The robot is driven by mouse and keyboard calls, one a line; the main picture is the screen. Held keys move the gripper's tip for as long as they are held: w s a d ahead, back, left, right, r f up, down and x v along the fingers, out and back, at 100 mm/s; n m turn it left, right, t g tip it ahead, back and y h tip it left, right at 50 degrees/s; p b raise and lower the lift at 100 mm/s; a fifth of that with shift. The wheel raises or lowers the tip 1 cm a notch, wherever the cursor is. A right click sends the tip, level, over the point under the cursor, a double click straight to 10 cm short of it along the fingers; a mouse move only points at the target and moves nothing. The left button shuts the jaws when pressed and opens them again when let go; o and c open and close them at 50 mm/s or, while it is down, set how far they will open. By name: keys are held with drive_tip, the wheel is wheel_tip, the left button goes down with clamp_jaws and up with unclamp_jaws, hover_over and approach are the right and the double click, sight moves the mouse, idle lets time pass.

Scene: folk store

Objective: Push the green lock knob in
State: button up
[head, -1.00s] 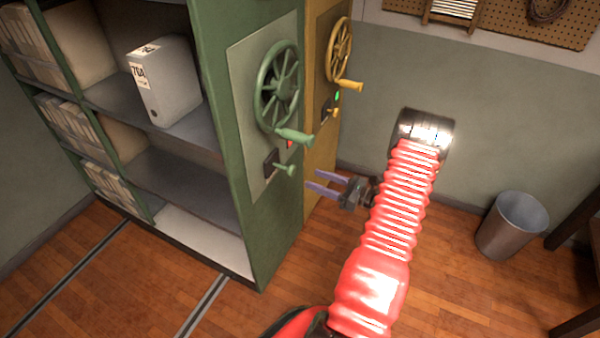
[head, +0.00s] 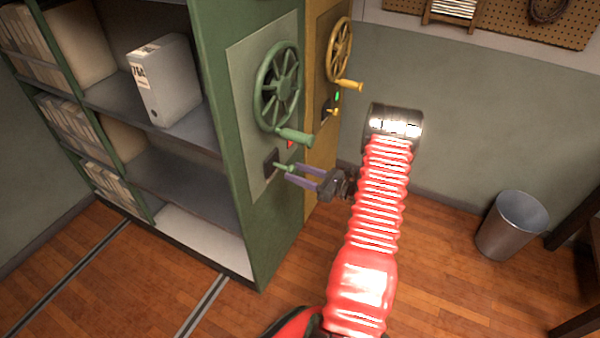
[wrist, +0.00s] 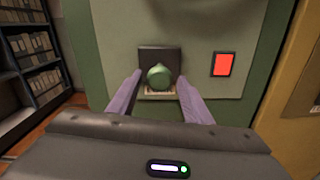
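The green lock knob (head: 283,167) sticks out from a dark plate (head: 270,165) on the end panel of the green shelf unit, below the green handwheel (head: 279,87). In the wrist view the knob (wrist: 159,75) shows end-on, centred between my two purple fingers. My gripper (head: 291,174) is open, its fingertips close to the knob, one on each side. I cannot tell whether the fingers touch it. The gripper (wrist: 158,90) holds nothing that I can see.
A lit red indicator (wrist: 223,64) sits right of the knob. The handwheel's crank handle (head: 294,136) juts out above my fingers. The yellow unit (head: 322,150) with its own wheel stands just behind. A metal bin (head: 512,226) stands on the floor at right.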

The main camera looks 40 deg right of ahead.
clamp_jaws()
idle(0.3)
